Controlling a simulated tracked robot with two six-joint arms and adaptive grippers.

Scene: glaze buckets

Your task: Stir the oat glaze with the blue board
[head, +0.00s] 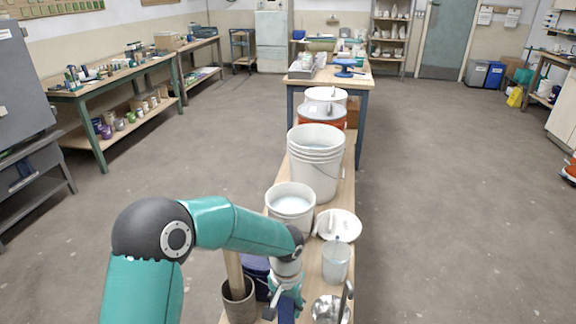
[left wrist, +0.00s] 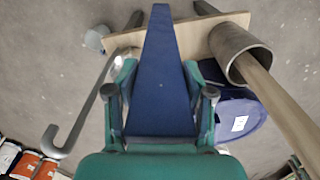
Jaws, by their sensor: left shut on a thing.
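My left gripper (head: 286,294) is low over the near end of the bench in the head view. In the left wrist view its fingers (left wrist: 160,92) are shut on the blue board (left wrist: 161,60), which points away from the palm. Only a small part of the board (head: 287,312) shows in the head view. A white bucket (head: 291,215) with pale glaze (head: 291,203) stands open beyond the gripper, apart from the board. I see no readable label naming the oat glaze. My right gripper is not in view.
A brown pot (head: 239,304) holding a wooden stick stands left of the gripper. A clear jug (head: 336,264), a metal bowl (head: 326,308) and a white lid (head: 339,226) are to the right. A taller white bucket (head: 316,165) stands behind. Open floor lies right of the bench.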

